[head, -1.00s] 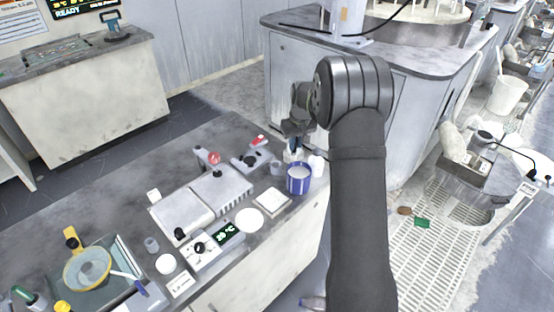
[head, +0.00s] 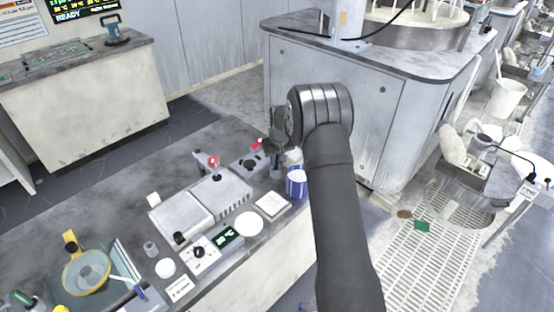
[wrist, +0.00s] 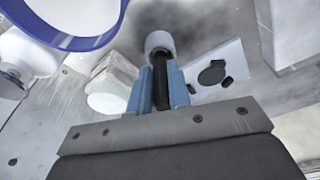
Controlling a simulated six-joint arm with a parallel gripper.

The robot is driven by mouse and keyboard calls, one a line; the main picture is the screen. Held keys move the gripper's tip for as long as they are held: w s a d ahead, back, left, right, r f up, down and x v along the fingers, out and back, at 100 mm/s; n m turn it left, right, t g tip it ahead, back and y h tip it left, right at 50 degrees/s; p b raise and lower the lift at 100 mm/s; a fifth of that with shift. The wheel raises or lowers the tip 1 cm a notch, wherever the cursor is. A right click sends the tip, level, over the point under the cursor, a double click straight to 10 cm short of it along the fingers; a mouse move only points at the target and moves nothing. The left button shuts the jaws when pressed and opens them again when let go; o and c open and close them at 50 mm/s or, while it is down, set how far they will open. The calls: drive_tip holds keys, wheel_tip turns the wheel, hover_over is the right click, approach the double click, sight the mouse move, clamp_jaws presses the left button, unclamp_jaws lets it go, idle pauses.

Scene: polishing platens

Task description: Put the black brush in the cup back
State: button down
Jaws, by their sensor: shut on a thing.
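My gripper (wrist: 156,76) has blue fingers, shut on a slim black item that I take to be the black brush (wrist: 160,80). The brush's far end is hidden. A small grey-white cylinder (wrist: 160,42) shows just beyond the fingertips in the wrist view; I cannot tell whether it touches the brush. In the head view my gripper (head: 277,146) is over the back right of the bench, partly hidden by my arm. The blue-and-white cup (head: 297,184) stands in front of it, partly behind my arm, and shows at the upper left of the wrist view (wrist: 88,40).
A small grey cup (head: 276,172) stands left of the blue cup. A white block (wrist: 108,92) is close to my fingers. A grey two-part box (head: 228,190), a white square pad (head: 272,204) and a white disc (head: 249,223) lie on the bench.

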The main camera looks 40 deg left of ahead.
drive_tip(key=c, duration=1.3)
unclamp_jaws()
drive_tip(key=shift+f, duration=0.15)
drive_tip(key=shift+c, duration=0.2)
wheel_tip(320, 180, up, 12)
drive_tip(key=d, duration=0.2)
drive_tip(key=shift+s, duration=0.35)
drive_tip(key=shift+a, duration=0.1)
drive_tip(key=f, duration=0.4)
drive_tip(key=a+f, duration=0.1)
drive_tip(key=f, duration=0.7)
drive_tip(key=shift+w+a+f, duration=0.15)
drive_tip(key=shift+w+a, duration=0.2)
drive_tip(key=shift+a, duration=0.05)
drive_tip(key=shift+r, duration=2.2)
